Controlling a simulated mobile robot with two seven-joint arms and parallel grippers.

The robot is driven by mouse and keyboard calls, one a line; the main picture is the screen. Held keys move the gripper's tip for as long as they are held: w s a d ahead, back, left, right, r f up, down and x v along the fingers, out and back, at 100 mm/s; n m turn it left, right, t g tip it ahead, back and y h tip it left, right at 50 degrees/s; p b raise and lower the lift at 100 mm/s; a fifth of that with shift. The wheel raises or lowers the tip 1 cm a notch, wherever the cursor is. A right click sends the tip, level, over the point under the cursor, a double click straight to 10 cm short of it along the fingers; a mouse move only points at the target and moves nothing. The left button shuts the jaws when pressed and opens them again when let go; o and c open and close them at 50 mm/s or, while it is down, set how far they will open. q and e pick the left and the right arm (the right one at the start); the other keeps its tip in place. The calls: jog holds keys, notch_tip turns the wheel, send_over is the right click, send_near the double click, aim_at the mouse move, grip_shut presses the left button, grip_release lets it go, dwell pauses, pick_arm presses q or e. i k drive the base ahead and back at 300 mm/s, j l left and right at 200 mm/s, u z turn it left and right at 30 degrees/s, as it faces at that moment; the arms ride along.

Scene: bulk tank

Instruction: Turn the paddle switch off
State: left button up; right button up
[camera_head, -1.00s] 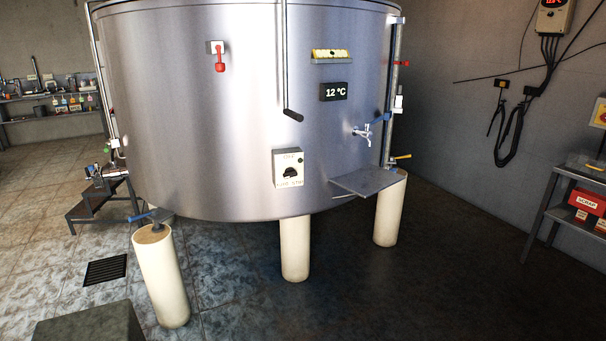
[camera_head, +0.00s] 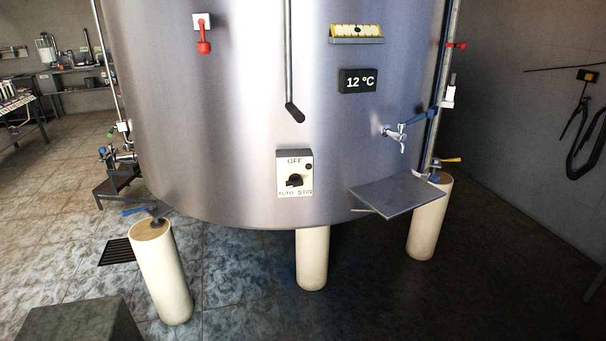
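A pale switch box (camera_head: 294,173) is mounted low on the front of the steel tank (camera_head: 240,120). It has a black knob (camera_head: 294,181), with "OFF" printed above it and what looks like "AUTO" and "STIR" below. The picture is too small to tell which mark the knob points to. A small dark round spot shows at the box's upper right. Neither of my grippers is in view.
A grey rod (camera_head: 291,70) with a black end hangs above the box. A red lever (camera_head: 204,40) is at upper left. A tap (camera_head: 399,135) and a metal shelf (camera_head: 398,195) project at right. Pale legs (camera_head: 312,258) stand below; a grey block (camera_head: 80,322) is at lower left.

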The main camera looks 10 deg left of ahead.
aim_at(294, 180)
jog(key=i+j, duration=0.2)
jog(key=i, duration=0.3)
jog(key=i+j+u, duration=0.15)
jog(key=i, duration=0.4)
jog(key=j, duration=0.1)
